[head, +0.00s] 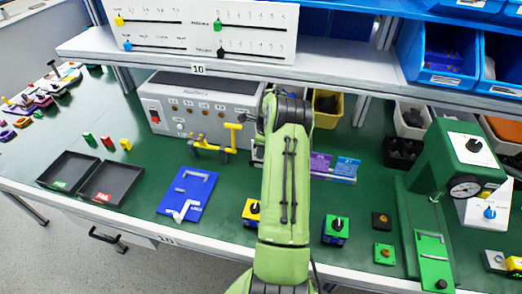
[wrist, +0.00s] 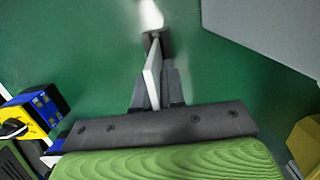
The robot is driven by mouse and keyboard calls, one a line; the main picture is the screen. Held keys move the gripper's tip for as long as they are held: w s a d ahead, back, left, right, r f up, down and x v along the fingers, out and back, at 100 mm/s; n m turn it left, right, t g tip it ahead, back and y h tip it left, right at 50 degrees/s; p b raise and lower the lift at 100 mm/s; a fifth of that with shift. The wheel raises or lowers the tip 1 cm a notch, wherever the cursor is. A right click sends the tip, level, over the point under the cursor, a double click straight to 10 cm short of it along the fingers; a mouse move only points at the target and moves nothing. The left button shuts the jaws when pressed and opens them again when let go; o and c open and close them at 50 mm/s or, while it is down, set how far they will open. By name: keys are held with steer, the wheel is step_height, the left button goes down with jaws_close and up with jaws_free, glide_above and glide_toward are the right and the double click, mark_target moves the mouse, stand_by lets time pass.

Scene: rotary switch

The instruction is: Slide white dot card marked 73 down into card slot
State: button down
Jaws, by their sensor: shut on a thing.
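My gripper (wrist: 155,70) points down over the green table top in the wrist view, its dark fingers closed on a thin white card (wrist: 151,76). The card shows nearly edge-on, so its dot and the number 73 cannot be read. In the head view my green arm hides the gripper and the card. A purple card (head: 320,163) and a blue card (head: 346,167) stand just right of my arm in the head view. I cannot tell whether they stand in the card slot; no empty slot is clearly visible.
A grey control box (head: 205,105) with a yellow clamp-like part (head: 210,142) stands left of my arm. A shelf (head: 200,56) crosses above the table. A blue-yellow switch box (head: 251,212) and another switch box (head: 336,229) stand near the front. A green press (head: 455,160) stands right.

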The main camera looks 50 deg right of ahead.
steer(key=shift+f, duration=0.15)
steer(key=c, duration=1.1)
jaws_free()
steer(key=shift+c, duration=0.2)
step_height(320, 180, up, 16)
steer(key=s+p, duration=0.2)
steer(key=shift+d+f+p, duration=0.15)
steer(key=shift+d+p, duration=0.15)
steer(key=shift+d, duration=0.15)
steer(key=shift+s, duration=0.1)
